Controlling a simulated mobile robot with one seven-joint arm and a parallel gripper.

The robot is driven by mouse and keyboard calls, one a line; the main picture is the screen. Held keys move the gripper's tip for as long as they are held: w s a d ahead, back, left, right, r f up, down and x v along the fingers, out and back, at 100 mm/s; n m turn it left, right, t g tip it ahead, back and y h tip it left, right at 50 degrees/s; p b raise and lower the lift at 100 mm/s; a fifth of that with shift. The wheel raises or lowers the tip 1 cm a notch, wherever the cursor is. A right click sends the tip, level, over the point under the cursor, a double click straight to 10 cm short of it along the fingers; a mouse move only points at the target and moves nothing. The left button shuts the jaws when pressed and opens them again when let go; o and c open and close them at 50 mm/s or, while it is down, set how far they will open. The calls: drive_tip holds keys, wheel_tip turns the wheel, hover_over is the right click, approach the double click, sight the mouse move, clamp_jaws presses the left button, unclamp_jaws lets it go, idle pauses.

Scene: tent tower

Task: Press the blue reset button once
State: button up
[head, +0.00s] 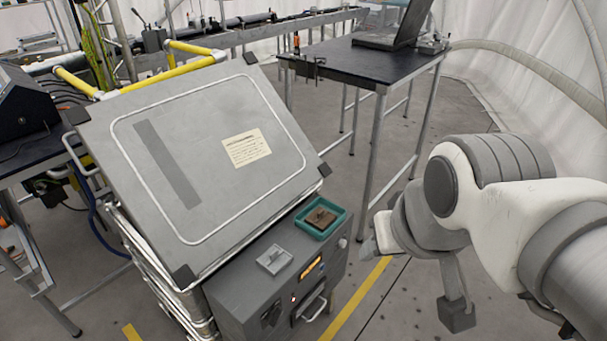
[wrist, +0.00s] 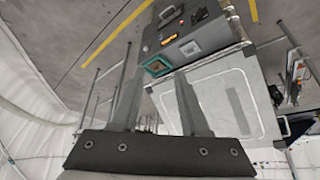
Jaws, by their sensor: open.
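No blue button can be made out in either view. A grey control box (head: 262,298) stands low in the middle of the head view, with an orange display (head: 311,267), a small red light and a front handle. A light grey square plate (head: 274,260) and a teal tray (head: 335,226) holding a brown block (head: 320,217) sit on its top. The box also shows upside down in the wrist view (wrist: 195,42). My gripper (wrist: 157,75) is open and empty, its two dark fingers apart. In the head view my arm is right of the box, apart from it.
A large grey case lid (head: 205,205) stands tilted behind the box. A dark table (head: 375,68) with a laptop (head: 385,40) is at the back. Yellow lines (head: 358,300) mark the floor. The floor right of the box is free of objects.

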drive_tip(key=shift+s, duration=0.1)
drive_tip(key=shift+c, duration=0.6)
clamp_jaws()
idle(1.0)
